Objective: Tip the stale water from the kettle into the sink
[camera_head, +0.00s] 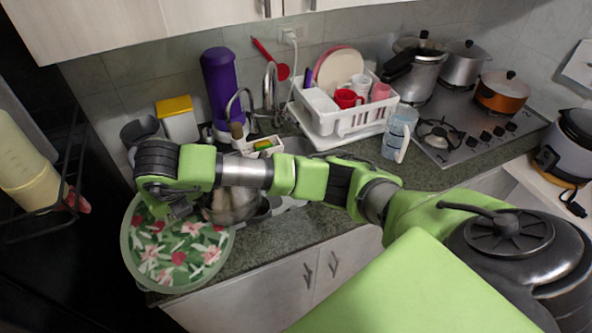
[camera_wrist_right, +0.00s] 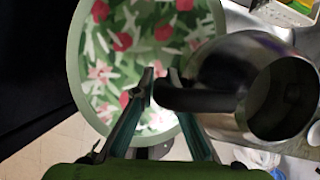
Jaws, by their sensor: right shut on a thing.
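The kettle is a shiny metal pot with a black handle. In the head view the kettle (camera_head: 232,207) is partly hidden behind my right arm, at the left part of the sink. In the right wrist view the kettle (camera_wrist_right: 222,70) has its round dark opening facing the camera; whether water is inside cannot be seen. My right gripper (camera_wrist_right: 157,88) is shut on the black handle, and it also shows in the head view (camera_head: 172,208). The sink (camera_head: 298,145) is mostly covered by my arm and the kettle. My left gripper is out of view.
A round green floral tray (camera_head: 180,262) lies below my right gripper, at the counter's left end. A faucet (camera_head: 270,90), purple bottle (camera_head: 219,80) and yellow-lidded box (camera_head: 178,122) stand behind. A white dish rack (camera_head: 345,120) and glass pitcher (camera_head: 398,132) stand to the right.

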